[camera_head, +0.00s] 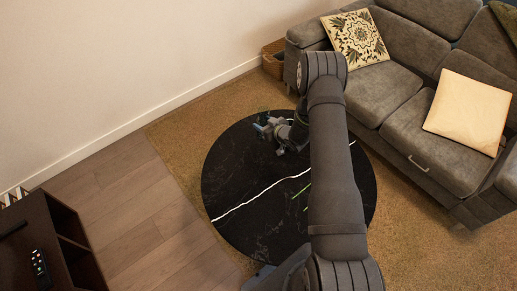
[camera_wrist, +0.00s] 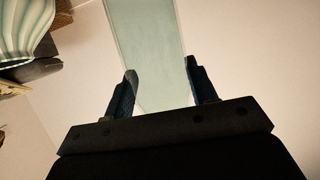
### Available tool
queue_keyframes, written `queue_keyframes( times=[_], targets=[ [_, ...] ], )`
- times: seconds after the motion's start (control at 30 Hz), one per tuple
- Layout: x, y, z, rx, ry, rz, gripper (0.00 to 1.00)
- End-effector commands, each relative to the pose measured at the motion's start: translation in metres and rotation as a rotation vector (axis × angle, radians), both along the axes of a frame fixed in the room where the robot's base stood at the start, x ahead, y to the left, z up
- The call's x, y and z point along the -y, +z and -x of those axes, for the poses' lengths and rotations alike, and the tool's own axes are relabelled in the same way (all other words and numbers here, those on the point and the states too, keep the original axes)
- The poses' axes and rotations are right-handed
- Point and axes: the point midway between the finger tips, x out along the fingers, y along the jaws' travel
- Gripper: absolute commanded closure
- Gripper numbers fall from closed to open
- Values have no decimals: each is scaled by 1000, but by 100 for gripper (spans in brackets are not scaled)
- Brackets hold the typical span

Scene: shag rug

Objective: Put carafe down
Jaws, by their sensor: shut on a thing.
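My gripper (camera_head: 268,129) is over the far part of a round black table, partly hidden by my arm. In the wrist view the two fingers of my gripper (camera_wrist: 160,70) stand either side of a pale green, see-through flat-looking piece, which I take as the carafe (camera_wrist: 150,40). The gripper is shut on it. Only part of it shows there; its base and mouth are out of view. In the head view the held thing is too small and covered to make out. I cannot tell whether it touches the table.
The black table (camera_head: 240,185) has white veins and much bare top. Thin green pieces show beside my arm. A ribbed pale green thing (camera_wrist: 25,28) is at the wrist view's upper left. A grey sofa (camera_head: 375,95) stands right, a dark shelf unit (camera_head: 65,240) lower left.

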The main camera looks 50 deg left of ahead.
Motion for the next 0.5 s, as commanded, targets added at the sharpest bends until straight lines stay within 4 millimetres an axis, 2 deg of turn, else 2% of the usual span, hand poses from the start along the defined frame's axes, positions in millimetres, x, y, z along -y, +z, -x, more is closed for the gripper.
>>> queue_keyframes(
  times=[0.03, 0.17, 0.5],
  targets=[
    [-9, 0, 6, 3, 12, -2, 86],
    [-19, -3, 13, 2, 24, 0, 86],
    [-20, -51, 13, 0, 23, 0, 86]
  ],
)
